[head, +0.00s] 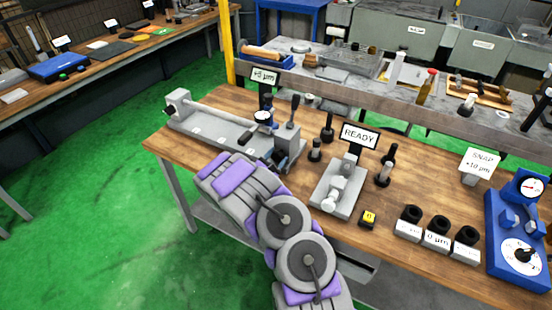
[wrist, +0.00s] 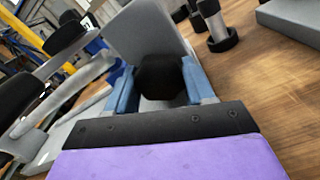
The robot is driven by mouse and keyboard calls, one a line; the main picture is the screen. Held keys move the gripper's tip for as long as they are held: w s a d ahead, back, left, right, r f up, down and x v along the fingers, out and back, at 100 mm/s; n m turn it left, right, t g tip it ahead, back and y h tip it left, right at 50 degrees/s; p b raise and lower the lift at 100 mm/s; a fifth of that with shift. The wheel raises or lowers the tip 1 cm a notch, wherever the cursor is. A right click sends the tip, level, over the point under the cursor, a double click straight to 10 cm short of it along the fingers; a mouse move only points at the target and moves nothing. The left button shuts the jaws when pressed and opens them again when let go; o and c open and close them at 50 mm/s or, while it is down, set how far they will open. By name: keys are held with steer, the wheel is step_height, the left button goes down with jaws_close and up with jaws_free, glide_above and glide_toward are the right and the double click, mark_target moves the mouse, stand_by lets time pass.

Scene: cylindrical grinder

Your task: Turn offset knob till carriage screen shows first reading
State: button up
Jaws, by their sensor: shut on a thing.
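The black offset knob (wrist: 160,78) sits between the blue fingers of my gripper (wrist: 160,88) in the wrist view. The gripper is shut on it, a finger on each side. In the head view my gripper (head: 285,155) is at the right end of the grey grinder bed (head: 205,128), and the knob is hidden there. A small screen (head: 264,77) stands on a post above the carriage and seems to read +6 µm; the digit is small. A round dial (head: 262,118) and a black lever (head: 292,110) are beside the post.
A grey fixture (head: 338,190) stands right of my arm, below a READY screen (head: 359,136). A yellow button (head: 368,218), several black-topped blocks (head: 437,233), a SNAP +10 µm sign (head: 479,165) and a blue gauge (head: 518,240) are further right. Dark upright posts (head: 327,128) stand close behind.

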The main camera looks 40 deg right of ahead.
steer(key=c, duration=0.4)
steer(key=shift+n+b, duration=0.85)
steer(key=shift+n, duration=1.85)
steer(key=shift+c, duration=0.2)
steer(key=o, duration=1)
steer(key=shift+o, duration=0.2)
steer(key=shift+a, duration=0.1)
steer(key=p+v, duration=0.4)
steer(key=v, duration=1.3)
steer(key=shift+a, duration=0.2)
steer(key=shift+f, duration=0.1)
